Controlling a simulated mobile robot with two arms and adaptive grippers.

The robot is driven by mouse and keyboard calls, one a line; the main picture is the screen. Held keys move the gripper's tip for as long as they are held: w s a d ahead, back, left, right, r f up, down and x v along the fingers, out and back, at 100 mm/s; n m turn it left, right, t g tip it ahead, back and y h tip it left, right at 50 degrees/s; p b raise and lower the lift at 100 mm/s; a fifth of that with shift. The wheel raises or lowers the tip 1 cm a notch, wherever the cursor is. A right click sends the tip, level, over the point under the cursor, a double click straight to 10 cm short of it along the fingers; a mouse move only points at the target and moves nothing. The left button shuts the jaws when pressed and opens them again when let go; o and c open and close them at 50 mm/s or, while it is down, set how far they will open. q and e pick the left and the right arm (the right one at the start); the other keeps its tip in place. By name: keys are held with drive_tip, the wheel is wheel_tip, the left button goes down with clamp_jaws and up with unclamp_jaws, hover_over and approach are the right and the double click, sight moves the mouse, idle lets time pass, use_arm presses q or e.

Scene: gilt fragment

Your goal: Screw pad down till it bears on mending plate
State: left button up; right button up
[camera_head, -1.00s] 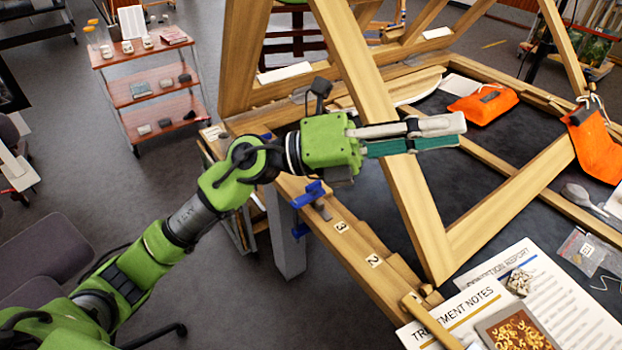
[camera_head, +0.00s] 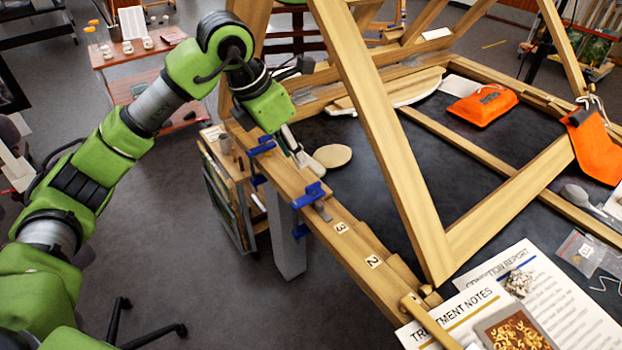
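My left gripper (camera_head: 305,158) reaches down from above the wooden frame's left rail, its fingertips over the rail's inner edge beside the far blue clamp (camera_head: 262,147). The fingers are seen edge-on and small, so I cannot tell whether they are open or hold anything. A nearer blue clamp (camera_head: 313,192) sits on the same rail, with a grey metal piece (camera_head: 322,210) beside it that may be the mending plate. Which part is the pad, and whether it touches the plate, I cannot make out. My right gripper is out of view.
A slanted wooden beam (camera_head: 385,130) rises just right of the gripper. A round tan disc (camera_head: 332,156) lies on the dark surface by the fingertips. Orange bags (camera_head: 482,105), papers (camera_head: 540,290) and a trolley (camera_head: 125,60) stand clear of the arm.

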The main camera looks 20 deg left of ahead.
sight(313, 184)
use_arm(q)
drive_tip(key=p+x, duration=0.2)
drive_tip(key=x, duration=0.8)
drive_tip(key=shift+d+r, duration=0.1)
drive_tip(key=shift+x, duration=0.75)
clamp_jaws()
